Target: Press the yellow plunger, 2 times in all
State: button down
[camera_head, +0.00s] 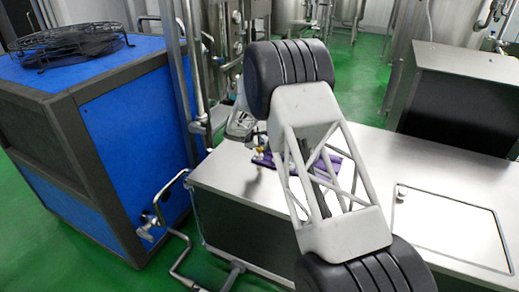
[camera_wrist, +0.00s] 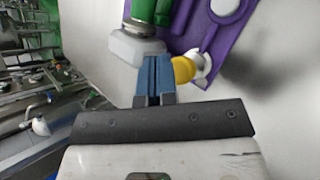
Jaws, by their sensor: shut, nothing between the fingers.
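The yellow plunger (camera_wrist: 184,69) shows in the wrist view, small and rounded, against a white collar (camera_wrist: 201,66) beside the purple base (camera_wrist: 222,38). My gripper (camera_wrist: 154,62) is shut, its blue fingers pressed together with nothing between them. The fingertips are just left of the plunger in the picture and partly overlap its edge; I cannot tell whether they touch it. In the head view the purple base (camera_head: 331,160) lies on the steel worktop, partly hidden behind my arm. A small yellowish spot shows at its left end, too small to make out.
A green cylinder (camera_wrist: 150,10) and a pale grey block (camera_wrist: 135,47) stand close to the fingertips. The steel worktop (camera_head: 245,184) has a flat hatch panel (camera_head: 441,228) at right. A blue cabinet (camera_head: 130,125) and pipes stand at left.

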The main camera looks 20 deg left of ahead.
aim_at(260, 149)
jog(key=shift+f, duration=1.45)
dwell(2.0)
jog(key=shift+r, duration=1.45)
jog(key=shift+r, duration=0.15)
jog(key=shift+r, duration=2.4)
dwell(0.5)
